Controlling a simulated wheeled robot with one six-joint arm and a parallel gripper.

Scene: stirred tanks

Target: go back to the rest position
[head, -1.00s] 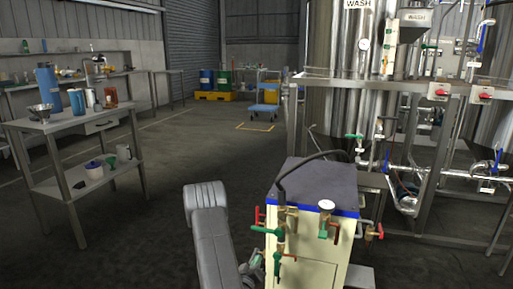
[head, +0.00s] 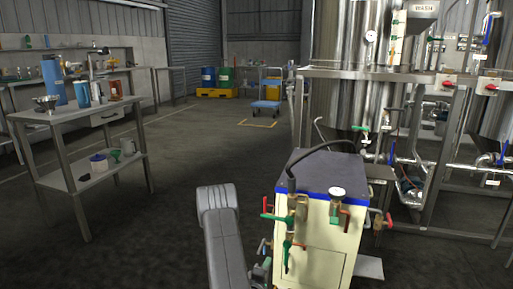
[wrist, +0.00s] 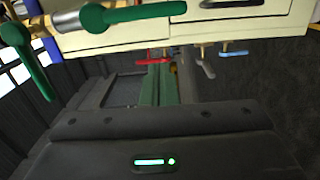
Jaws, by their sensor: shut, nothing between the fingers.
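My gripper (wrist: 158,86) is shut and empty in the wrist view, with its fingers pointing under the cream front of a cabinet. In the head view my grey arm (head: 222,235) rises from the bottom edge, left of this cream cabinet (head: 318,232). The gripper is not clear to make out there. Green valve handles (wrist: 140,12) are close in the wrist view, at the upper left. A red handle (wrist: 154,57) and a blue handle (wrist: 233,53) hang beneath the cabinet front.
The cabinet front carries several valves and a gauge (head: 337,193). A steel table (head: 84,112) with vessels stands at the left. Large steel tanks (head: 345,75) and pipework fill the right. A blue cart (head: 265,107) is at the back. The floor (head: 195,150) between is clear.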

